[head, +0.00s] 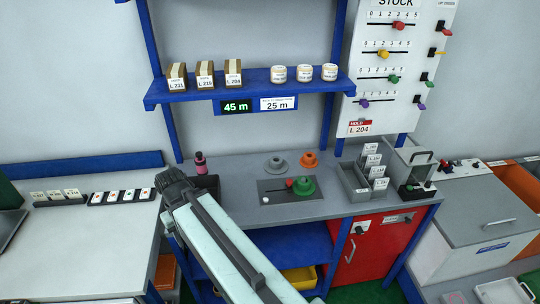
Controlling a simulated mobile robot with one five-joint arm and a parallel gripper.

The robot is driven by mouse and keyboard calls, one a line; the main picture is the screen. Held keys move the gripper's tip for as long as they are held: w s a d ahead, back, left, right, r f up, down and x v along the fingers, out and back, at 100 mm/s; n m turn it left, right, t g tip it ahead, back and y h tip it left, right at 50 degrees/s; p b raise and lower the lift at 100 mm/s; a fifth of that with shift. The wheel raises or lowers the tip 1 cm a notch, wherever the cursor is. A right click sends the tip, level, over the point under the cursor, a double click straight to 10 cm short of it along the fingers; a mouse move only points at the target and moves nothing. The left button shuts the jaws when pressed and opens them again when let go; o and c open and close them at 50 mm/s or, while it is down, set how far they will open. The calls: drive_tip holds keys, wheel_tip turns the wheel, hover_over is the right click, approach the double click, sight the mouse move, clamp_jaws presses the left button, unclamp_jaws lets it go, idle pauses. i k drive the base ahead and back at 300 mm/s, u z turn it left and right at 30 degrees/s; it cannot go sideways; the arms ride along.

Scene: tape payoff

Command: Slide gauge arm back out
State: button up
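A dark plate (270,199) is set in the grey bench top. On it sits a green spool (303,186), with a small red piece (289,182) touching or very near its left side. A small white knob (265,200) is on the plate's left part. I cannot tell which of these belongs to the gauge arm. My gripper (171,180) is at the left end of the bench, well left of the plate and apart from it. Its fingers are too small and dark to tell whether they are open.
A pink-capped bottle (200,162) and a dark box (206,186) stand close to my gripper. Grey and orange spools (309,159) sit behind the plate. A green display (237,106) reads 45 m beside a 25 m label. Card trays (353,181) stand right of the plate.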

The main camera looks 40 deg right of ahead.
sight(289, 181)
drive_tip(key=z, duration=0.35)
drive_tip(key=k, duration=0.8)
drive_tip(key=z, duration=0.65)
drive_tip(key=i, duration=0.5)
drive_tip(key=z, duration=0.05)
